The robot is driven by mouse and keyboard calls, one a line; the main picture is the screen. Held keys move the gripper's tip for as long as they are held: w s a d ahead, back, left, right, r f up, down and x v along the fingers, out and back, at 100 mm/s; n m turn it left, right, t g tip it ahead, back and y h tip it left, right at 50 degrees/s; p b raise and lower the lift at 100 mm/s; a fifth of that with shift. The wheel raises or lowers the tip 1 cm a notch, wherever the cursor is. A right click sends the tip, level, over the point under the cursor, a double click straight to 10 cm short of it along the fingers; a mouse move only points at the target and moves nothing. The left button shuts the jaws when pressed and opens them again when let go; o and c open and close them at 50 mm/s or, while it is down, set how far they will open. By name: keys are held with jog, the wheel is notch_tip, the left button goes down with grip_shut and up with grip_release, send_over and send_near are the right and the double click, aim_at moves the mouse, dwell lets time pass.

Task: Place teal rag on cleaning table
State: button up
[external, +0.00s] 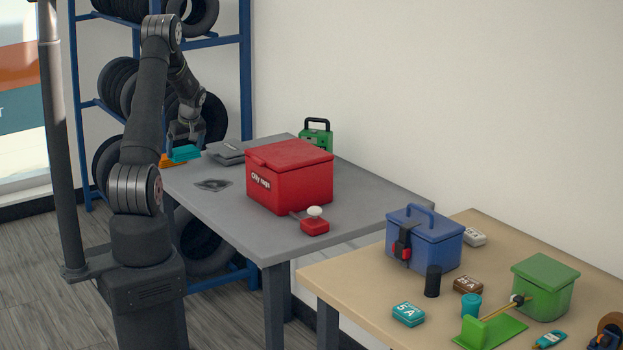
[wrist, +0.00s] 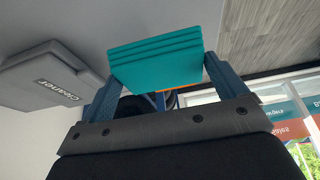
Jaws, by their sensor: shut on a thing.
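The teal rag (external: 185,153) is a folded, layered block at the far left corner of the grey table. It fills the space between the two fingers in the wrist view (wrist: 157,58). My gripper (external: 184,137) is shut on it from above, with a finger on either side (wrist: 159,72). An orange thing (external: 172,162) lies close beside or under the rag; I cannot tell which. The grey table (external: 215,208) is under this area. I cannot tell whether the rag touches the tabletop.
A grey case labelled "Cleaner" (wrist: 50,75) lies beside the gripper. A red "Oily rags" box (external: 290,178), a green case (external: 316,136), a dark flat item (external: 212,184) and a small red can (external: 314,227) stand on the grey table. A wooden table (external: 350,275) with several items is at right.

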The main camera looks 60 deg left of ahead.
aim_at(182, 150)
jog(key=shift+s+a+f, duration=0.3)
jog(key=shift+a+f, duration=0.15)
jog(key=shift+a, duration=0.25)
jog(key=shift+f, duration=2)
jog(key=o, duration=0.7)
jog(key=shift+f, duration=0.15)
jog(key=v, duration=1.2)
jog(key=x, duration=1.2)
jog(key=shift+f, duration=0.1)
notch_tip(182, 150, up, 3)
jog(key=shift+f, duration=0.15)
jog(key=shift+r, duration=0.55)
